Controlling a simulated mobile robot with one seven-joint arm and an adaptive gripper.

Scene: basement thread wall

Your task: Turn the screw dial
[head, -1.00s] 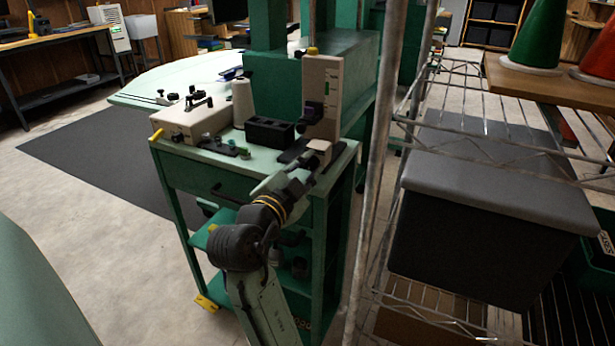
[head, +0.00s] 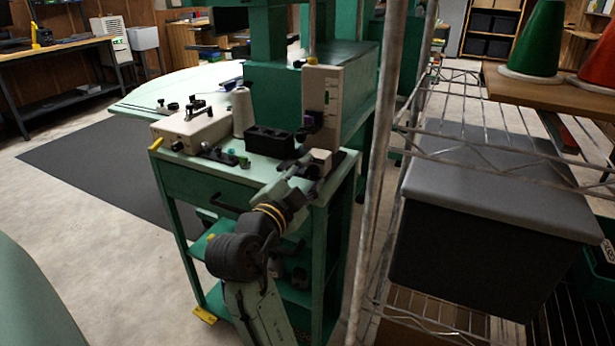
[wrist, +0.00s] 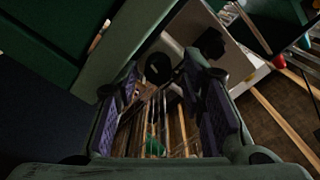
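A beige upright device (head: 321,98) with a scale stands at the right end of the green cart, with a dark knob on its front. In the wrist view a round black dial (wrist: 158,68) shows on a beige face, beyond and between my fingertips. I take it for the screw dial. A second dark part (wrist: 210,43) is to its right. My gripper (wrist: 162,75) is open, with purple pads apart and nothing between them. In the head view my gripper (head: 308,170) is low in front of the device, partly hidden by my wrist. I cannot tell whether it touches the dial.
The cart top (head: 262,173) also holds a black block (head: 270,141), a thread cone (head: 243,110) and a beige box (head: 192,128). A wire rack with a post (head: 376,150) and a black grey-lidded bin (head: 490,220) stand close on the right. Floor is open left.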

